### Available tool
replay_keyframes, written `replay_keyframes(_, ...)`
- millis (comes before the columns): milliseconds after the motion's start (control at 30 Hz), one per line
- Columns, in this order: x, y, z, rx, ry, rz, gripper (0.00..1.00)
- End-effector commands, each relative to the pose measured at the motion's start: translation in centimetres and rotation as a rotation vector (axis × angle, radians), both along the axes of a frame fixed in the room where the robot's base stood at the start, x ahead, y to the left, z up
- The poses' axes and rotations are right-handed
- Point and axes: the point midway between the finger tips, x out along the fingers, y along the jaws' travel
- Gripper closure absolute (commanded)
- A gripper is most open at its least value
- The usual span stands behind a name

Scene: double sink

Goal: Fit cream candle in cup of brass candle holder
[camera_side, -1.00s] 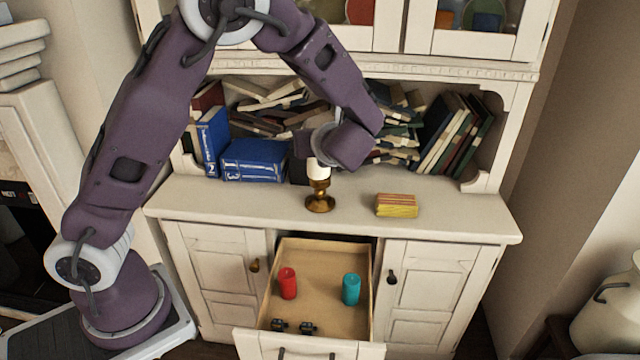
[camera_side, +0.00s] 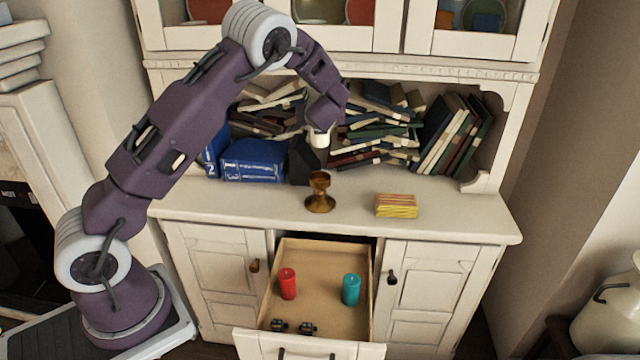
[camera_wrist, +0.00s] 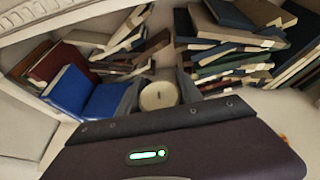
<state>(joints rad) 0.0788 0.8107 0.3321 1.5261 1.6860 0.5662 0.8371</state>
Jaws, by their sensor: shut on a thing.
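The cream candle (camera_wrist: 158,95) is between the two fingers of my gripper (camera_wrist: 158,92) in the wrist view, its round end with a small dark wick facing the camera. My gripper is shut on it. In the side view, the pale lower part of the candle (camera_side: 319,140) shows below my wrist; the fingers are hard to make out there. The brass candle holder (camera_side: 320,193) stands upright on the cabinet's counter, its cup empty. The candle is above the holder in the picture and apart from it, with a clear gap between.
Blue books (camera_side: 253,160) and piled books (camera_side: 375,130) fill the shelf behind. A yellow and red block (camera_side: 396,206) lies right of the holder. The open drawer (camera_side: 318,255) below holds a red candle (camera_side: 288,283) and a teal candle (camera_side: 351,289).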

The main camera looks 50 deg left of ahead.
Motion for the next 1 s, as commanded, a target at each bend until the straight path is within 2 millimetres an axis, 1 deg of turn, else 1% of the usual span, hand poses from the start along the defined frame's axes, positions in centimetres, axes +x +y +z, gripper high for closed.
replay_keyframes(33,0.0,0.0,-1.0,0.000,0.005,0.000,1.00)
replay_keyframes(167,0.0,-0.1,-2.7,0.000,0.004,0.000,1.00)
replay_keyframes(300,-0.1,-0.1,-6.2,0.000,0.007,0.000,1.00)
replay_keyframes(333,-0.1,-0.1,-6.8,0.000,0.005,0.001,1.00)
replay_keyframes(533,-0.1,-0.1,-9.5,-0.001,0.002,0.001,1.00)
replay_keyframes(667,0.0,-0.1,-11.9,-0.001,0.002,0.001,1.00)
replay_keyframes(700,0.0,-0.1,-12.2,-0.001,0.001,0.001,1.00)
replay_keyframes(1000,0.0,-0.1,-12.4,-0.001,-0.001,0.000,1.00)
